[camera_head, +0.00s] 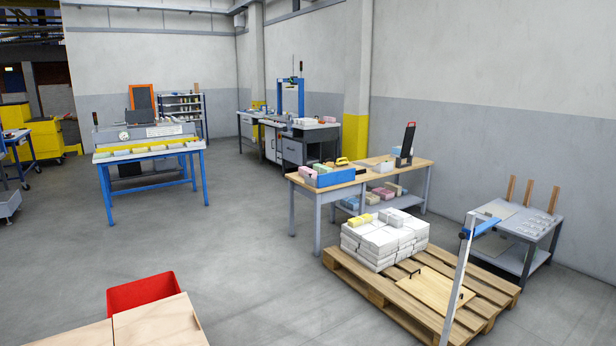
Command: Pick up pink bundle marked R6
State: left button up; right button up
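A pink bundle (308,171) sits beside a green bundle (323,169) in a blue tray (336,178) on a wooden-topped table (352,185) right of centre. More pink bundles (383,193) show on the table's lower shelf, close to green and yellow ones. The markings are too small to read, so I cannot tell which pink bundle is R6. Neither of my grippers is in view.
A pallet (373,291) with stacked white bundles (384,240) stands in front of the table. A red bin (143,292) and wooden surface (160,324) are in the near foreground. Open floor (245,240) lies left of the table. A blue-framed workbench (150,153) stands farther left.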

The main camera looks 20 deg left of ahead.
aim_at(303, 171)
jog(key=i+l+z, duration=0.35)
jog(key=i+z, duration=0.15)
jog(key=i, duration=0.2)
jog(key=i+l, duration=0.1)
jog(key=i, duration=0.35)
jog(key=i+l, duration=0.1)
jog(key=i, duration=0.3)
jog(key=i+j+u, duration=0.15)
jog(key=i+u, duration=0.15)
jog(key=u, duration=0.15)
jog(key=i+u, duration=0.35)
jog(key=u, duration=0.15)
jog(key=i+l+u, duration=0.15)
jog(key=i+u, duration=0.15)
jog(key=u, duration=0.15)
jog(key=i+j+u, duration=0.2)
jog(key=i+u, duration=0.15)
jog(key=i, duration=0.55)
jog(key=i+u, duration=0.35)
jog(key=i, duration=0.55)
jog(key=i+z, duration=0.1)
jog(key=i, duration=0.6)
jog(key=i+z, duration=0.15)
jog(key=i, duration=0.55)
jog(key=i+j+z, duration=0.1)
jog(key=i, duration=0.55)
